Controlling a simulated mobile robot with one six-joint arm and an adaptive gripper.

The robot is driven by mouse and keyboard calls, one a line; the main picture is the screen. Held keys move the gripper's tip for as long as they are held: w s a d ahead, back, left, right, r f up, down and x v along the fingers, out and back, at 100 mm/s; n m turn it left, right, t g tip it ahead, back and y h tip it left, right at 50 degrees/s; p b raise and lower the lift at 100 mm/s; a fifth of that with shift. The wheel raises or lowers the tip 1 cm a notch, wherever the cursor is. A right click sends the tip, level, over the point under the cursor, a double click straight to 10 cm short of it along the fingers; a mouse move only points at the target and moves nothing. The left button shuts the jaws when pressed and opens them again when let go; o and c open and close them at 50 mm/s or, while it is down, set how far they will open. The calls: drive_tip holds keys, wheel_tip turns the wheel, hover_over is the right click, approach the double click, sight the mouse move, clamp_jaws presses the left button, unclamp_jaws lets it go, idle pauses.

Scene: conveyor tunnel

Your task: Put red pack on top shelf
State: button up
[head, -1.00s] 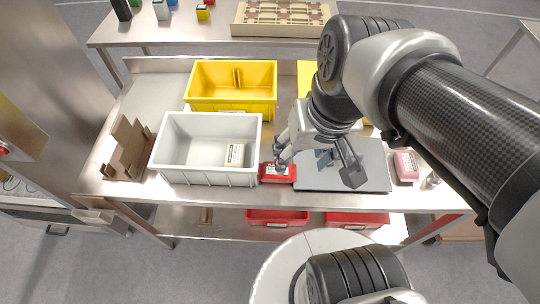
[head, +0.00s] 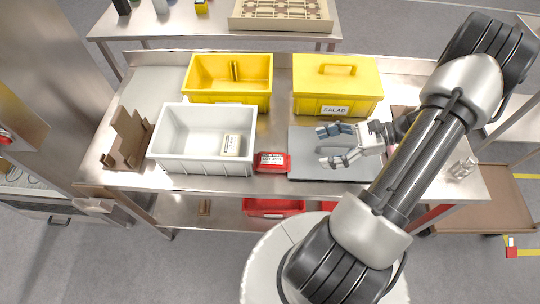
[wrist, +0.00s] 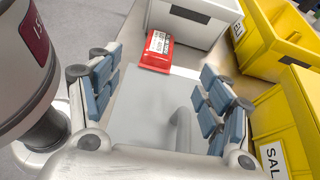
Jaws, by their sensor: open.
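The red pack (head: 272,162) with a white label lies flat on the steel table, just right of the grey-white bin. It also shows near the top of the wrist view (wrist: 157,48), beyond the fingers. My gripper (head: 323,146) is open and empty above the grey plate (head: 308,170), right of the red pack and apart from it. In the wrist view its fingers (wrist: 157,75) are spread wide with nothing between them. A steel rack (head: 525,105) with a lower board stands at the right edge; I cannot tell whether it holds the top shelf.
The grey-white bin (head: 165,150) holds a pale pack (head: 231,145). A brown cardboard holder (head: 128,140) is at left. Red bins (head: 270,207) sit below the tabletop. A glass jar (head: 463,168) stands at right.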

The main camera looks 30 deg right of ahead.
drive_tip(key=shift+d+f+m, duration=0.15)
drive_tip(key=shift+f+m, duration=0.15)
drive_tip(key=shift+f, duration=0.05)
drive_tip(key=b, duration=0.3)
approach(271, 159)
drive_tip(key=shift+t, duration=0.3)
drive_tip(key=x, duration=0.4)
drive_tip(key=shift+w+f, duration=0.1)
drive_tip(key=shift+f, duration=0.1)
drive_tip(key=b+x, duration=0.2)
drive_tip(key=x, duration=0.3)
drive_tip(key=shift+a+f, duration=0.2)
drive_tip(key=shift+a, duration=0.1)
drive_tip(key=shift+c, duration=0.4)
drive_tip(key=c, duration=1.4)
drive_tip(key=shift+o, duration=0.2)
drive_tip(key=shift+r, duration=0.1)
drive_tip(key=shift+r, duration=0.1)
